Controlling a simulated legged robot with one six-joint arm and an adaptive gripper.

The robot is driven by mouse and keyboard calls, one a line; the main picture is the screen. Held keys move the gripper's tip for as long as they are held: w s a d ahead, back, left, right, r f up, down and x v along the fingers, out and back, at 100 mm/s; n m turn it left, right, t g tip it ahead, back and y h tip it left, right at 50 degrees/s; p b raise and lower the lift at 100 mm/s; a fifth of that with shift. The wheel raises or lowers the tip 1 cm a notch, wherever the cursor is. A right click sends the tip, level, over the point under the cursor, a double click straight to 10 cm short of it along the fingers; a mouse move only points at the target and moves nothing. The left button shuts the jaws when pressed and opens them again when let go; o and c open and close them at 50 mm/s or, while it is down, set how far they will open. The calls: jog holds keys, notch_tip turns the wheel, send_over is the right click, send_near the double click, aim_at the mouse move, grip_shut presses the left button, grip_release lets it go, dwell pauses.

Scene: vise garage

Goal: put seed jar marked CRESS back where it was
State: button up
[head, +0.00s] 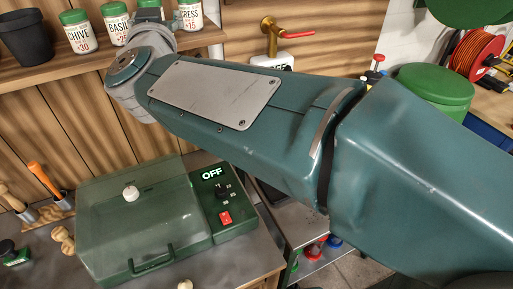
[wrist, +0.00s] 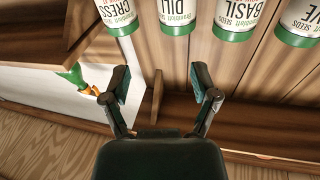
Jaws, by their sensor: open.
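The CRESS jar (head: 190,14), white with a green lid, stands upright on the wooden shelf at the right of the jar row in the head view. In the wrist view, where the labels appear upside down, the CRESS jar (wrist: 115,12) is at the top left, beside the DILL jar (wrist: 177,10). My gripper (wrist: 166,97) is open, with nothing between its fingers. Both fingers are apart from the jars, and the DILL jar shows beyond the gap between them. In the head view my arm hides the fingers and part of the row.
The BASIL jar (head: 117,22) and CHIVE jar (head: 77,31) stand farther left on the shelf (head: 90,59), beside a dark pot (head: 26,36). A brass tap (head: 269,32) with a red handle is right of the shelf. A green lidded machine (head: 135,215) showing OFF sits below.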

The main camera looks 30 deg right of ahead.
jog(key=s+f+n+g+y, duration=0.55)
jog(key=s+f+y, duration=0.35)
jog(key=f, duration=0.2)
jog(key=s+d+f+m+g+h, duration=0.1)
jog(key=s+d+f+g+h, duration=0.1)
jog(key=s+f, duration=0.5)
jog(key=s+d+f+m+g+h, duration=0.1)
jog(key=s+d+f+g+h, duration=0.1)
jog(key=s+d+f+g, duration=0.3)
notch_tip(320, 180, down, 3)
jog(key=shift+s+d+r, duration=0.1)
jog(key=shift+s+d, duration=0.4)
jog(key=shift+s, duration=0.7)
jog(key=shift+g, duration=0.25)
